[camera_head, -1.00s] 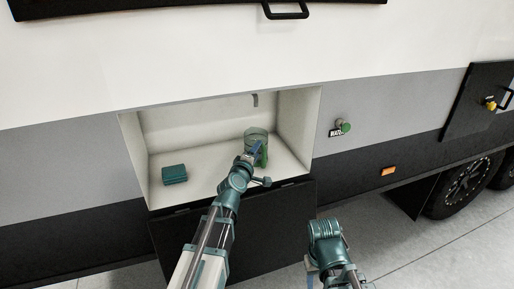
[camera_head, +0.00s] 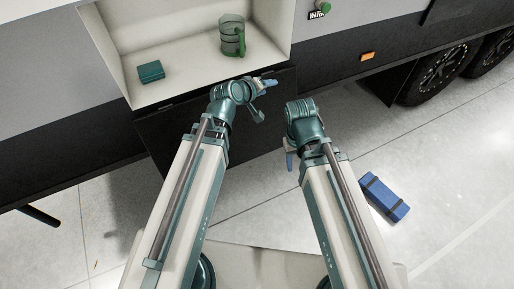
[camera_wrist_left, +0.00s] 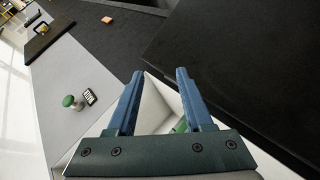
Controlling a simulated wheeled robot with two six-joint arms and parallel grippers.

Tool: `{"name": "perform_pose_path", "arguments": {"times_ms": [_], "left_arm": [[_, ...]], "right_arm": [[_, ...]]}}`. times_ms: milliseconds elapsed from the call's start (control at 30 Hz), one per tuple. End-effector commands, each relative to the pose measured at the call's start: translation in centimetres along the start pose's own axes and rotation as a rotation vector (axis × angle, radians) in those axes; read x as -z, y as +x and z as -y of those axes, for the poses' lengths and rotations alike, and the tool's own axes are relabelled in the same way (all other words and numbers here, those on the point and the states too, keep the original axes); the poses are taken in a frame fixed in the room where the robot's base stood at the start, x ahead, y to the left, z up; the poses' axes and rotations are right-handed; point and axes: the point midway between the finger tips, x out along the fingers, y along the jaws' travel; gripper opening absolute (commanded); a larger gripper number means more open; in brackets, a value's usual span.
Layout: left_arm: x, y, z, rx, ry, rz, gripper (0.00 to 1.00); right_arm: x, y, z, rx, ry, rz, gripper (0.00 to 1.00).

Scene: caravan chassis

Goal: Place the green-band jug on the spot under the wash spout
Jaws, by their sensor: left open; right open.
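The green-band jug (camera_head: 229,37), see-through with a green handle, stands upright in the open white compartment (camera_head: 185,75). My left gripper (camera_head: 268,84) is open and empty, in front of and below the jug, apart from it. In the left wrist view its two blue fingers (camera_wrist_left: 158,77) are spread, and a small green piece, perhaps the jug, shows behind the right finger. My right gripper (camera_head: 290,159) hangs low in front of the dark lower panel, open, with nothing seen in it. The wash spout and the spot under it are outside the current head view.
A teal box (camera_head: 151,71) sits at the compartment's left. A green knob (camera_head: 323,6) by a water label is right of the compartment. A blue case (camera_head: 385,197) with dark straps lies on the floor at right. The compartment floor between box and jug is clear.

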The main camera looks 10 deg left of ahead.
Motion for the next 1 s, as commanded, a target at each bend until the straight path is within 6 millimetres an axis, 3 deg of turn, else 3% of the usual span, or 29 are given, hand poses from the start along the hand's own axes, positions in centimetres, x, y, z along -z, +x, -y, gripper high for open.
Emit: {"name": "perform_pose_path", "arguments": {"times_ms": [33, 100, 200, 300, 533, 1000], "left_arm": [[-4.0, 0.1, 0.6, 0.07, 0.128, 0.125, 0.51], [-8.7, -0.5, 2.3, 0.181, 0.304, 0.294, 0.51], [-13.4, -2.7, 5.2, 0.335, 0.516, 0.508, 0.51], [-16.0, -5.4, 7.6, 0.469, 0.671, 0.676, 0.51], [-17.7, -9.6, 10.2, 0.646, 0.829, 0.874, 0.51], [-17.8, -10.1, 10.4, 0.665, 0.84, 0.893, 0.51]], "right_arm": [[0.0, 0.0, 0.0, 0.0, 0.0, 0.0, 0.5], [0.0, 0.0, 0.0, 0.0, 0.0, 0.0, 0.5], [0.0, 0.0, 0.0, 0.0, 0.0, 0.0, 0.5], [0.0, 0.0, 0.0, 0.0, 0.0, 0.0, 0.5], [0.0, 0.0, 0.0, 0.0, 0.0, 0.0, 0.5], [0.0, 0.0, 0.0, 0.0, 0.0, 0.0, 0.5]]}}
